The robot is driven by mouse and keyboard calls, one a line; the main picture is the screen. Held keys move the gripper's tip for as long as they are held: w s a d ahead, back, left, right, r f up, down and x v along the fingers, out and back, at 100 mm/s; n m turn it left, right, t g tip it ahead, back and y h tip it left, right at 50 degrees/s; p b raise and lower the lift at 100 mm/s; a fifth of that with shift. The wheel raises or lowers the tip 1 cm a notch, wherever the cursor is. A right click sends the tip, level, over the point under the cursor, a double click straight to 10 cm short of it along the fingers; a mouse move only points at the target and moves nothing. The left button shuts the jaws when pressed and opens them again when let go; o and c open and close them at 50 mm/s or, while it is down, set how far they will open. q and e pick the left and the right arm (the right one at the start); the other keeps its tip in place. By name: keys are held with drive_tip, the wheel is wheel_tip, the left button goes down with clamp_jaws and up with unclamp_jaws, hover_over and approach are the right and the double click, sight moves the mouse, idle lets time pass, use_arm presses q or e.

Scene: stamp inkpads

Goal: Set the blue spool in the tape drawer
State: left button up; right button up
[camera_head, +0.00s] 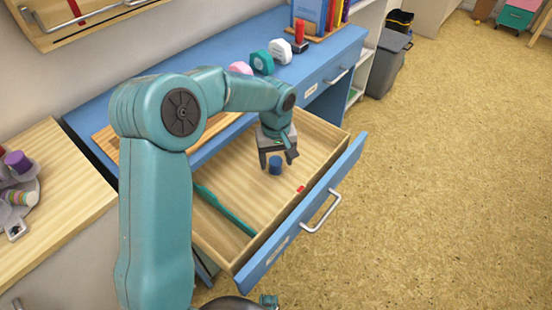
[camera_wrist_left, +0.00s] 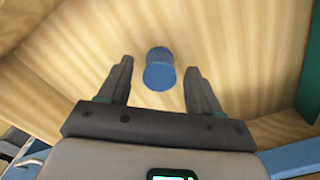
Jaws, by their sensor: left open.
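The blue spool (camera_head: 275,166) is inside the open tape drawer (camera_head: 225,172), just under my left gripper (camera_head: 278,158). In the left wrist view the blue spool (camera_wrist_left: 160,70) shows between and slightly beyond the two fingertips (camera_wrist_left: 158,70), with a gap on each side. The left gripper is open and points down into the drawer. Whether the spool rests fully on the drawer floor is hard to tell. My right gripper is not in view.
A teal strip (camera_head: 226,211) lies along the drawer floor, and a small red piece (camera_head: 300,188) is near its front. A wooden side table (camera_head: 65,190) is at left. The floor at right is clear.

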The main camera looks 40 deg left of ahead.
sight(276, 162)
use_arm(q)
wheel_tip(276, 162, up, 12)
drive_tip(key=p, duration=0.2)
drive_tip(key=shift+f, duration=0.25)
drive_tip(key=shift+s+d, duration=0.1)
